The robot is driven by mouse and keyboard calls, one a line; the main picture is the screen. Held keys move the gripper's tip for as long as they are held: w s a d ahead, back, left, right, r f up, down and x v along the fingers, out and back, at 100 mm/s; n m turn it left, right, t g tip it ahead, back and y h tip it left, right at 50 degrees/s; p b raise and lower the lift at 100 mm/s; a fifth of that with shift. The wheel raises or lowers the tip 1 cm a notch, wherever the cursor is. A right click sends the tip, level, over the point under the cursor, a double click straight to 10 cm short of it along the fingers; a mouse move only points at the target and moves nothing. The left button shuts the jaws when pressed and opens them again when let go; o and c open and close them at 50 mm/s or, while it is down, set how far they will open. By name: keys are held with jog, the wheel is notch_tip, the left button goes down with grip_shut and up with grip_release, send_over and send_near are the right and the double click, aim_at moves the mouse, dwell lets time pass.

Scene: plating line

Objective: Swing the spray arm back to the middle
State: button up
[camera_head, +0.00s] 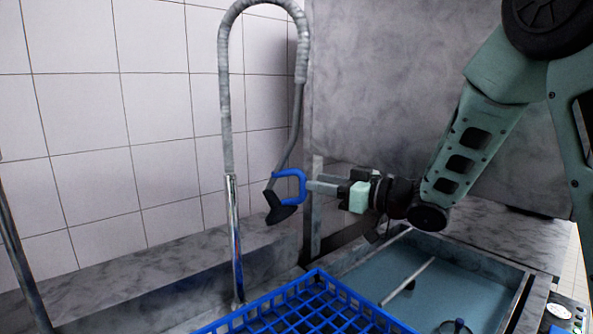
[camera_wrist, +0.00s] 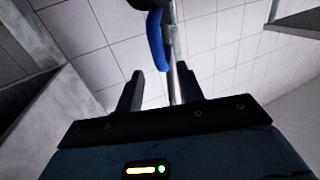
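The spray arm (camera_head: 226,110) is a grey hose arching over from an upright chrome post (camera_head: 236,240). Its free end hangs to the right of the post, with a blue handle (camera_head: 300,176) and a dark spray head (camera_head: 281,212). My gripper (camera_head: 312,187) comes in from the right, with its fingers at the blue handle; I cannot tell whether they touch it. In the wrist view the two fingers of my gripper (camera_wrist: 160,68) stand apart. The blue handle (camera_wrist: 157,42) shows just beyond and between the fingertips, with a metal post behind it.
A blue mesh rack (camera_head: 318,276) stands below, in front of the post. A sink basin (camera_head: 500,263) with bluish water lies to the right, with a pale rod across it. A tiled wall (camera_head: 100,120) is behind, and a grey panel (camera_head: 400,80) stands behind my arm.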

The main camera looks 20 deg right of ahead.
aim_at(296, 175)
jog(key=p+x, duration=0.2)
jog(key=x, duration=0.5)
grip_shut()
